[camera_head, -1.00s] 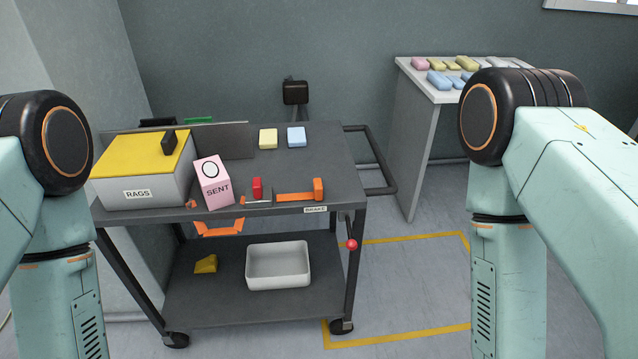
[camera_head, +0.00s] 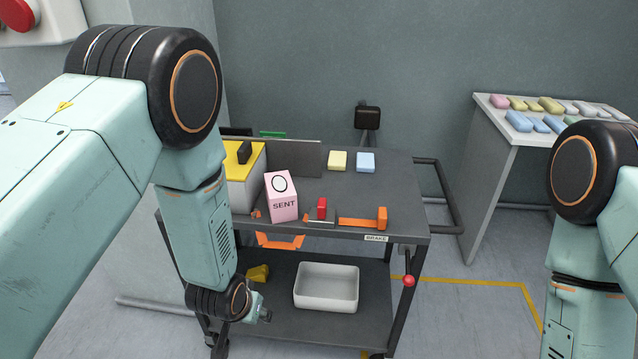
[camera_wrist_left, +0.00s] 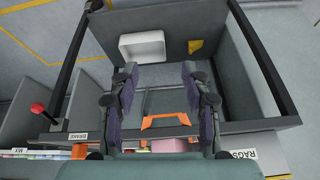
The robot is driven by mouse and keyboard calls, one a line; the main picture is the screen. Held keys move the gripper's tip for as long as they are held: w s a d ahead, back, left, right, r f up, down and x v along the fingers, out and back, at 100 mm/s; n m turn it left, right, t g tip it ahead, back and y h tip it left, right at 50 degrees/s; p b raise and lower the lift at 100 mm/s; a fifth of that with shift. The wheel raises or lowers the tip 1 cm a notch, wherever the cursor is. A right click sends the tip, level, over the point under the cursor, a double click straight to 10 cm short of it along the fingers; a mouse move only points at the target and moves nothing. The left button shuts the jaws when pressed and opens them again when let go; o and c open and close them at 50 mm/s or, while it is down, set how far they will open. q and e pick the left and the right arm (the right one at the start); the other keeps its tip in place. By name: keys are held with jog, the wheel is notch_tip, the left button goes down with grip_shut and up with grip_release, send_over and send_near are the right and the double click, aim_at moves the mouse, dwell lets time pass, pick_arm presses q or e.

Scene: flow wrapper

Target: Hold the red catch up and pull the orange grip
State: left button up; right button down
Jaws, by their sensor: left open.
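The red catch (camera_head: 322,208) stands upright at the front edge of the cart top. An orange U-shaped grip (camera_head: 281,241) hangs below that edge, left of the catch; it also shows in the left wrist view (camera_wrist_left: 165,121). A separate orange bar with an upright end block (camera_head: 382,217) lies right of the catch, above the BRAKE label. My left gripper (camera_head: 242,333) is low in front of the cart, partly hidden. In the left wrist view my left gripper (camera_wrist_left: 158,82) is open and empty, its fingers apart, with the orange grip in the gap beyond. My right gripper is out of view.
A pink SENT box (camera_head: 282,197) stands left of the catch, beside the yellow-topped box (camera_head: 243,188). A white bin (camera_head: 326,287) and a yellow wedge (camera_head: 258,273) are on the lower shelf. A red-knobbed lever (camera_head: 408,281) is at the right leg.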

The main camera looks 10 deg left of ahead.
pick_arm(q)
jog(key=w+d+r+t, duration=0.1)
jog(key=w+d+r, duration=0.35)
jog(key=w, duration=0.45)
jog(key=w+d+r+t, duration=0.1)
jog(key=w+d+r, duration=0.2)
jog(key=w+r, duration=0.45)
jog(key=n+g, duration=0.1)
jog(key=g, duration=0.2)
send_near(321, 207)
jog(key=x, duration=1)
jog(key=shift+w+f, duration=0.1)
jog(key=shift+f, duration=0.25)
jog(key=shift+t, duration=0.3)
